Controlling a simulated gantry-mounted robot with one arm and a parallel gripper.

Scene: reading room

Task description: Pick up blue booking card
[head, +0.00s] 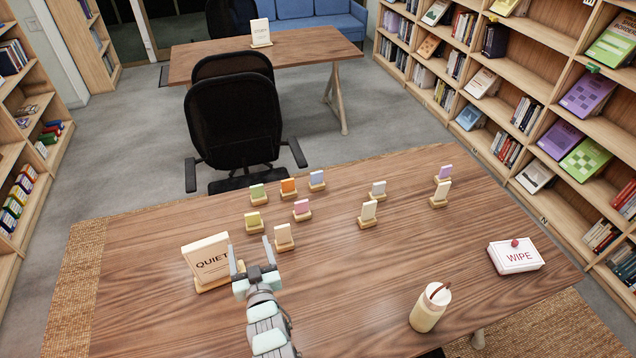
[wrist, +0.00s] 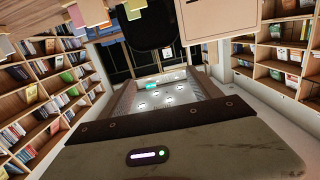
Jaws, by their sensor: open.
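The blue booking card (head: 317,178) is a small pale blue card upright in a wooden holder on the wooden table (head: 340,260). It stands at the right end of the far row of cards, beside an orange card (head: 288,186). My gripper (head: 251,254) is open and empty in the head view. It is nearer the front than the blue card and left of it, just right of the QUIET sign. In the wrist view the room appears upside down, with some cards cut off at the top edge. I cannot pick out the blue card there.
Close to my gripper stand the QUIET sign (head: 207,257) and a cream card (head: 284,237). Pink (head: 302,208), yellow (head: 254,221) and green (head: 257,192) cards crowd the blue one. A bottle (head: 430,308) and WIPE box (head: 515,256) stand right. The table's middle front is clear.

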